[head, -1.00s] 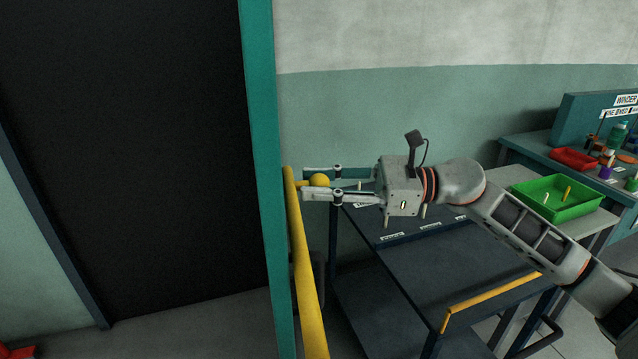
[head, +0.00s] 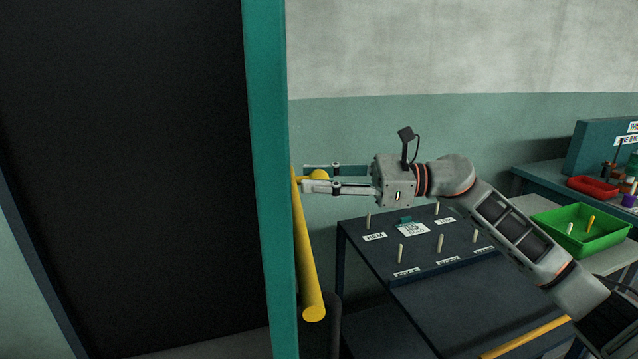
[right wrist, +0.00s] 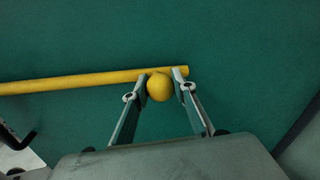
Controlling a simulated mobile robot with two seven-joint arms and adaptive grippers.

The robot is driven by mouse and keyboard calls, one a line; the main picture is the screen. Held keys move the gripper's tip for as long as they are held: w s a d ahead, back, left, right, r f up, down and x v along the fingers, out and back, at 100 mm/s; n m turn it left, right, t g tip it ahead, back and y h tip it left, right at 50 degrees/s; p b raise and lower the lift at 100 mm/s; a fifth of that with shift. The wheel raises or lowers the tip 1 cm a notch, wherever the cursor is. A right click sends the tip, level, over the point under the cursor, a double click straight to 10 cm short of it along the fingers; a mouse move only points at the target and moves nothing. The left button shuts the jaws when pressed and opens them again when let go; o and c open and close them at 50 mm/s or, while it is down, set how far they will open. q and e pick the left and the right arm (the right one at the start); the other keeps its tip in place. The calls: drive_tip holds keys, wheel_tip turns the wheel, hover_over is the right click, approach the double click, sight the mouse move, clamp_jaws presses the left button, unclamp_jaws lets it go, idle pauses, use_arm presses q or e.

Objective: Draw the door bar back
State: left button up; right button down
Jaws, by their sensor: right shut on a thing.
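The yellow door bar (head: 309,262) runs along the teal door edge (head: 268,150) in the head view, and its lower end shows free. In the right wrist view the bar (right wrist: 70,82) crosses the teal panel (right wrist: 220,45). A round yellow knob (right wrist: 159,87) sits on the bar near one end. My right gripper (head: 308,178) is shut on the knob, with one finger on each side of it in the right wrist view (right wrist: 160,88). In the head view the fingers partly hide the knob (head: 319,174). My left gripper is not in view.
A dark cart (head: 360,232) with upright pegs and labels stands below my right arm. A green tray (head: 560,246) and a red tray (head: 593,187) are at the right. The dark doorway (head: 130,170) fills the left.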

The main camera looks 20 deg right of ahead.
drive_tip(key=c, duration=1.9)
unclamp_jaws()
drive_tip(key=shift+w+d+r, duration=0.15)
drive_tip(key=shift+w+d, duration=0.05)
drive_tip(key=shift+o, duration=1.3)
drive_tip(key=shift+w, duration=0.1)
drive_tip(key=shift+s+d+f, duration=0.2)
drive_tip(key=shift+d, duration=0.15)
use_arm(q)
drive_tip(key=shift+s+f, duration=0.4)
use_arm(e)
drive_tip(key=v, duration=1.1)
drive_tip(key=shift+s+r, duration=0.1)
